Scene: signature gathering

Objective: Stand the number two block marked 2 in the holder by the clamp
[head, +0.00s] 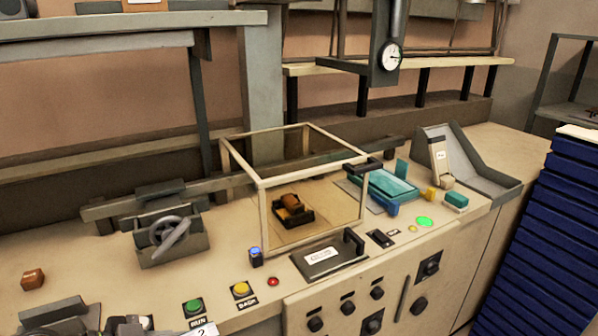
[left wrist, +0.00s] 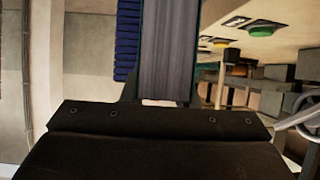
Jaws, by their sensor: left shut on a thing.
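My left gripper (head: 140,326) shows at the bottom left edge of the head view, partly cut off. It is shut on a white-faced block marked 2 (head: 203,330), of which only the top shows at the bottom edge. In the left wrist view, a wide grey part fills the upper middle and hides most of what is held. A teal clamp-like fixture (head: 392,184) stands on the right of the bench. A small dark holder (head: 300,218) with a brown block sits inside the framed case; I cannot tell which holder the task means. My right gripper is not in view.
The framed case (head: 262,215) stands mid-bench. Blue stacked crates (head: 550,230) stand at the right.

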